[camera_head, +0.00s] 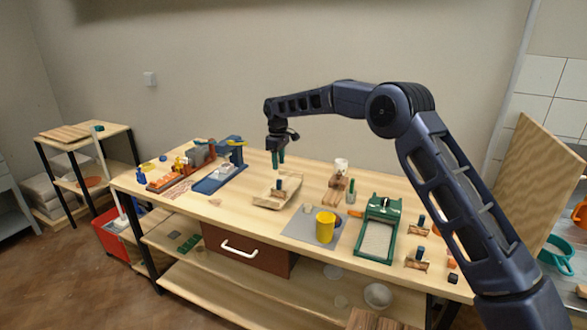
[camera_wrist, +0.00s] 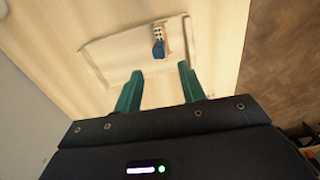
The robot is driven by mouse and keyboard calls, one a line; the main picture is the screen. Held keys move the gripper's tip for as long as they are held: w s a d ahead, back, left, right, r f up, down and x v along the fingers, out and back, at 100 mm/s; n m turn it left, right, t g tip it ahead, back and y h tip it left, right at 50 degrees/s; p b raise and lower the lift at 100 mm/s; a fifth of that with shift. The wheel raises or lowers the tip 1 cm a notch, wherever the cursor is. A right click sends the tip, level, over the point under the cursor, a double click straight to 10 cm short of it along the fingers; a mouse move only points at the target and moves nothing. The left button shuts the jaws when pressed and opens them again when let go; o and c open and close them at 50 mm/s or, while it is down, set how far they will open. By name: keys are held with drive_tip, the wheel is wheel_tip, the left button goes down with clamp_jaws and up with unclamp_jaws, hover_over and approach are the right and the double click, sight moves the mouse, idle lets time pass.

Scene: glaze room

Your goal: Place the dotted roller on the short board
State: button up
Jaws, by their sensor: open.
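A roller with a dark-dotted pale face and a blue handle (camera_wrist: 158,50) lies on a pale, shallow tray-like board (camera_wrist: 117,70). In the head view, the roller (camera_head: 279,187) shows small on that board (camera_head: 266,202), mid-table. My gripper (camera_head: 278,160) hangs above it with its green fingers apart. In the wrist view, the gripper (camera_wrist: 160,78) is open and empty, its fingertips short of the roller. A brown wooden board (camera_head: 336,192) lies to the right. I cannot tell which board is the short one.
A yellow cup (camera_head: 325,227) stands on a grey mat (camera_head: 300,228). A green framed screen (camera_head: 378,238) and blue-handled pieces (camera_head: 420,222) (camera_head: 419,253) lie to the right. A blue stand (camera_head: 221,178) and small colored items are left. The table's front edge is clear near the drawer.

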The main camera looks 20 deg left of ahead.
drive_tip(key=shift+r, duration=0.1)
drive_tip(key=w+d+r+m, duration=0.2)
drive_tip(key=d+r, duration=0.4)
drive_tip(key=d, duration=0.5)
drive_tip(key=w+d+r+m+t, duration=0.1)
drive_tip(key=w+d+r+m, duration=0.1)
drive_tip(key=d+r, duration=0.65)
drive_tip(key=w+d+r+m, duration=0.2)
drive_tip(key=d+r, duration=0.2)
drive_tip(key=d, duration=1)
drive_tip(key=s+d+r+m+t, duration=0.1)
drive_tip(key=s+d+m, duration=0.1)
drive_tip(key=s+d, duration=0.65)
drive_tip(key=s+d+r+m+t, duration=0.1)
drive_tip(key=s+d+m, duration=0.2)
drive_tip(key=d, duration=1)
drive_tip(key=s+d+r+m, duration=0.2)
drive_tip(key=s+d, duration=0.3)
drive_tip(key=d, duration=0.5)
drive_tip(key=s+d+f+m, duration=0.2)
drive_tip(key=s+d+f, duration=0.2)
drive_tip(key=s, duration=0.3)
drive_tip(key=s+d+f+m+t, duration=0.1)
drive_tip(key=s+d+f+m, duration=0.2)
drive_tip(key=s+d, duration=0.4)
drive_tip(key=shift+s+f+t, duration=0.3)
drive_tip(key=shift+s+f, duration=0.5)
